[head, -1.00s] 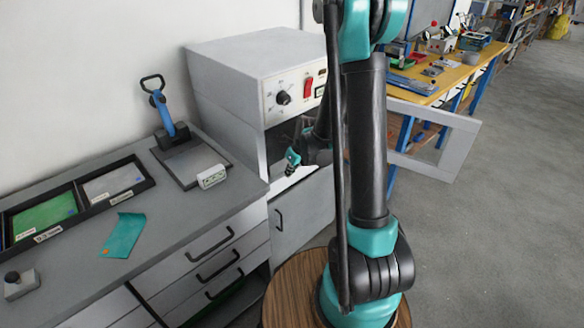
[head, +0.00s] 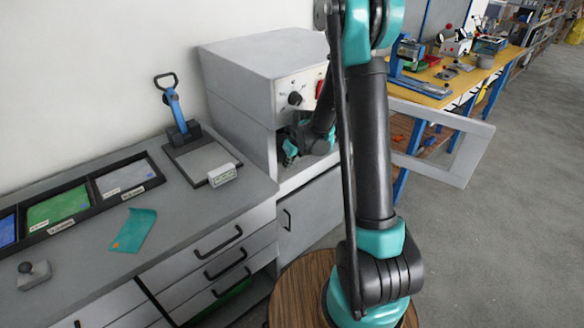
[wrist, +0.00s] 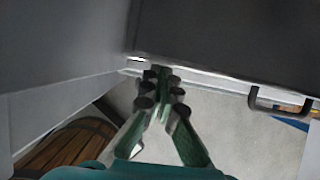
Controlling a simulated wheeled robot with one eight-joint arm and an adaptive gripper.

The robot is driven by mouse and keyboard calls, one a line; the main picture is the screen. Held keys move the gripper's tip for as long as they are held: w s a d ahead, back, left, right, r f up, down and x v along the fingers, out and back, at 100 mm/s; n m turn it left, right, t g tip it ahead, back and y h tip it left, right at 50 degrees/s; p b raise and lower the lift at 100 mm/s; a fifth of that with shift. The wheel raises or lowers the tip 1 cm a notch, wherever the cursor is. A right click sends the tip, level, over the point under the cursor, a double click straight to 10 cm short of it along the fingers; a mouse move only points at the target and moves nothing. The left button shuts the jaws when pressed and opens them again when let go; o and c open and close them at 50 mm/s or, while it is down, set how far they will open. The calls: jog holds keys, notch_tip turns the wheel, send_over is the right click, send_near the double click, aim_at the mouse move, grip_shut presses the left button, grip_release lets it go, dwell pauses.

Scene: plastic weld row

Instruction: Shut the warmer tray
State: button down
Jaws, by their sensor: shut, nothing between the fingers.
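The warmer (head: 262,62) is the grey box with a dial and a red switch at the end of the bench. Its framed door (head: 468,158) stands swung open to the right. My gripper (head: 290,150) is at the warmer's dark front opening, partly hidden by my arm. In the wrist view the fingers (wrist: 162,78) are together and empty, their tips close to a pale edge below a dark flat panel (wrist: 225,40). I cannot tell whether this panel is the tray or whether the fingers touch it. In the head view the tray cannot be made out.
A black handle (wrist: 280,105) shows at the right in the wrist view. A yellow workbench (head: 440,88) stands behind the open door. Floor at right is clear.

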dwell(0.3)
jog(key=s+d+r, duration=0.1)
jog(key=s+d, duration=0.7)
jog(key=s, duration=0.2)
jog(key=w+d+r+t+y, duration=0.1)
jog(key=w+d+r+t, duration=0.1)
jog(key=w+d, duration=0.8)
jog(key=w+d+r+t+y, duration=0.25)
jog(key=w+d, duration=0.45)
jog(key=d, duration=0.4)
jog(key=w+r+x, duration=0.1)
jog(key=x, duration=1.1)
jog(key=shift+w+a+g+h, duration=0.2)
jog(key=shift+a+g+h, duration=0.1)
jog(key=shift+g+h, duration=0.15)
